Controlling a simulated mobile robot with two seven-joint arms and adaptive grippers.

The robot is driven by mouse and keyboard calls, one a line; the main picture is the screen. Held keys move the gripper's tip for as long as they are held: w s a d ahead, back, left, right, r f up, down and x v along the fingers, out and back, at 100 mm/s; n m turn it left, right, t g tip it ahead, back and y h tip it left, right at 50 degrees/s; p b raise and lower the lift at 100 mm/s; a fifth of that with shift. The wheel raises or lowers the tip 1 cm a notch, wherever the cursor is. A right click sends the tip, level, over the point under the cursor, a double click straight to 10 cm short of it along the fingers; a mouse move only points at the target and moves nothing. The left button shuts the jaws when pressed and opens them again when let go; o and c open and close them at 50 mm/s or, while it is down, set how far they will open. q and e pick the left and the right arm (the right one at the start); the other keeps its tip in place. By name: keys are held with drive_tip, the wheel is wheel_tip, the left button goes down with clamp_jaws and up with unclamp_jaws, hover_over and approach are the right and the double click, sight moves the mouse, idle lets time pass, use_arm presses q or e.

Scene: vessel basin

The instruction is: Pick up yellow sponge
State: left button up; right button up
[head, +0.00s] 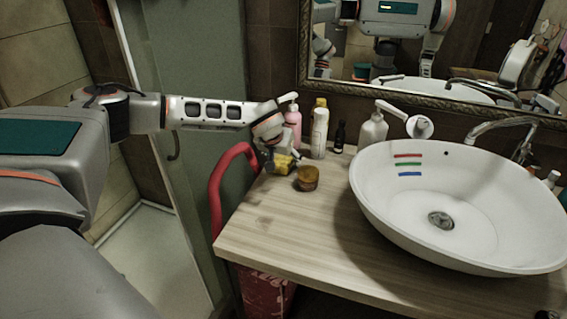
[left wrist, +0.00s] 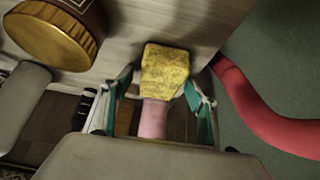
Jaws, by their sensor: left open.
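The yellow sponge (head: 286,167) lies on the wooden counter near its left end, partly hidden by my left gripper. In the left wrist view the sponge (left wrist: 165,70) is a rough yellow block at the fingertips. My left gripper (head: 277,162) is open and low over the counter, right at the sponge. In the left wrist view my two teal-padded fingers (left wrist: 158,92) stand on either side of the sponge. I cannot tell whether either finger touches it. My right gripper is not in view.
A round brown jar (head: 307,179) stands just right of the sponge. A pink bottle (head: 294,127), a white bottle (head: 319,134) and a soap dispenser (head: 373,130) stand behind. A red curved tube (head: 215,195) borders the counter's left end. The white basin (head: 400,215) fills the right.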

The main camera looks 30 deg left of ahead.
sight(284, 158)
use_arm(q)
drive_tip(key=c, duration=0.7)
drive_tip(key=shift+c, duration=0.6)
drive_tip(key=shift+r, duration=0.1)
drive_tip(key=shift+c, duration=0.3)
wheel_tip(284, 158, up, 20)
drive_tip(key=p, duration=0.1)
drive_tip(key=shift+o, duration=0.3)
drive_tip(key=shift+c, duration=1.3)
drive_tip(key=shift+d, duration=0.1)
